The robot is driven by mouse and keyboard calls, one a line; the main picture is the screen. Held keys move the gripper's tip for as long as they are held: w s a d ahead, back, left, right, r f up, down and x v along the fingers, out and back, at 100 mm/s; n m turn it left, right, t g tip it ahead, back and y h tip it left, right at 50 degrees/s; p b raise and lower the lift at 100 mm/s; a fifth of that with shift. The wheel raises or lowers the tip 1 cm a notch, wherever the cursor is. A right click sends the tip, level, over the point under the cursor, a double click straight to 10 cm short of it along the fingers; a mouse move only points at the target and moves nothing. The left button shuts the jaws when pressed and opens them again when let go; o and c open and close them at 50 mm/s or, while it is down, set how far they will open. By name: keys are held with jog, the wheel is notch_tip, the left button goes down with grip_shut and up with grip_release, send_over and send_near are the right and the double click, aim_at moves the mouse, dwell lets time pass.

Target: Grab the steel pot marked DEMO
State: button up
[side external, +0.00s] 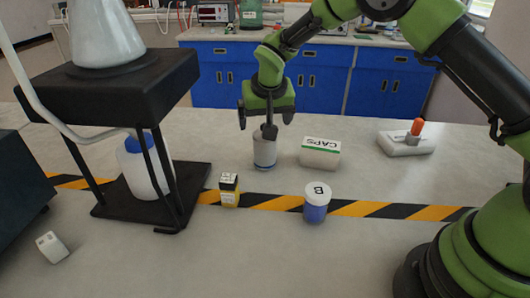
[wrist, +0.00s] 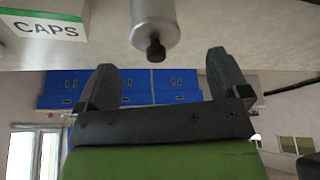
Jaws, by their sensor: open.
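A small grey metal cylinder (side external: 264,152) with a black knob on top stands upright on the bench, below my gripper. It looks like the steel pot, but I cannot read a DEMO mark on it. In the wrist view the silver pot (wrist: 153,18) shows at the top, its black knob pointing toward the gap between my fingers. My gripper (side external: 265,118) is open above the pot, with one finger to each side of the knob in the side view. The wrist view shows the open fingers (wrist: 162,72) with nothing between them.
A white CAPS box (side external: 320,152) stands close right of the pot. A yellow-labelled bottle (side external: 229,190) and a blue jar with lid B (side external: 317,203) stand nearer. A black stand (side external: 150,85) with a flask is left.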

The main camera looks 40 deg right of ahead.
aim_at(265, 151)
jog(key=x, duration=0.5)
jog(key=shift+d+f, duration=0.1)
jog(key=shift+d, duration=0.25)
jog(key=c, duration=1.5)
